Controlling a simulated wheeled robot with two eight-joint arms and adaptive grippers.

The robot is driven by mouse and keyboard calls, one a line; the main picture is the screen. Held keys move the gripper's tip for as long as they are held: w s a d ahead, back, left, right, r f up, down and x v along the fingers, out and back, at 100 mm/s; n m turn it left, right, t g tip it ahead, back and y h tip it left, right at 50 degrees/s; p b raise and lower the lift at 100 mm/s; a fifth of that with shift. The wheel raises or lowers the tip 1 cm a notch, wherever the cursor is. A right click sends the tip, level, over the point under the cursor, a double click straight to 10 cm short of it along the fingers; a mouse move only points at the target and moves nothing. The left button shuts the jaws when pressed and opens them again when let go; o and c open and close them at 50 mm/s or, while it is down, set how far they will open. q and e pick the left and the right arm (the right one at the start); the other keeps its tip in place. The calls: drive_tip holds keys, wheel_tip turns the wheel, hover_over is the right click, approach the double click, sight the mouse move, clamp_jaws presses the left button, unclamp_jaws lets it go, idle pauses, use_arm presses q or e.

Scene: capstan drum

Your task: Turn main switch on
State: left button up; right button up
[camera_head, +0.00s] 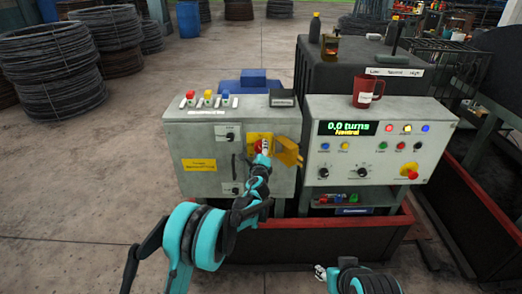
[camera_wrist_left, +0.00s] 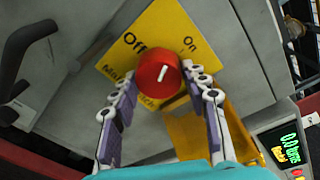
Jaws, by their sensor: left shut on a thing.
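The main switch is a red round knob (camera_head: 259,146) on a yellow plate on the front of the grey left cabinet (camera_head: 190,140). In the left wrist view the red knob (camera_wrist_left: 156,78) has a short white mark pointing up and slightly right, between the words Off and On on the yellow plate (camera_wrist_left: 180,25). My left gripper (camera_head: 263,156) is at the knob, its fingers (camera_wrist_left: 160,74) on either side, shut on it. My right gripper (camera_head: 320,271) is low at the bottom edge, only partly visible; its jaw state is unclear.
A yellow flap (camera_head: 289,152) sticks out just right of the knob. A grey control console (camera_head: 380,150) with a display reading 0.0 turns, Neutral, stands to the right, with a red mug (camera_head: 367,92) on top. A dark red trough (camera_head: 330,235) runs in front. Wire coils lie at back left.

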use_arm(q)
drive_tip(key=m, duration=0.4)
drive_tip(key=shift+f+m+y, duration=0.1)
drive_tip(key=shift+m+y, duration=0.2)
drive_tip(key=shift+y, duration=0.1)
idle(0.5)
drive_tip(key=o, duration=1.2)
drive_tip(key=shift+c, duration=0.2)
drive_tip(key=s+r, duration=0.1)
drive_tip(key=s, duration=1.1)
drive_tip(key=shift+r, duration=0.15)
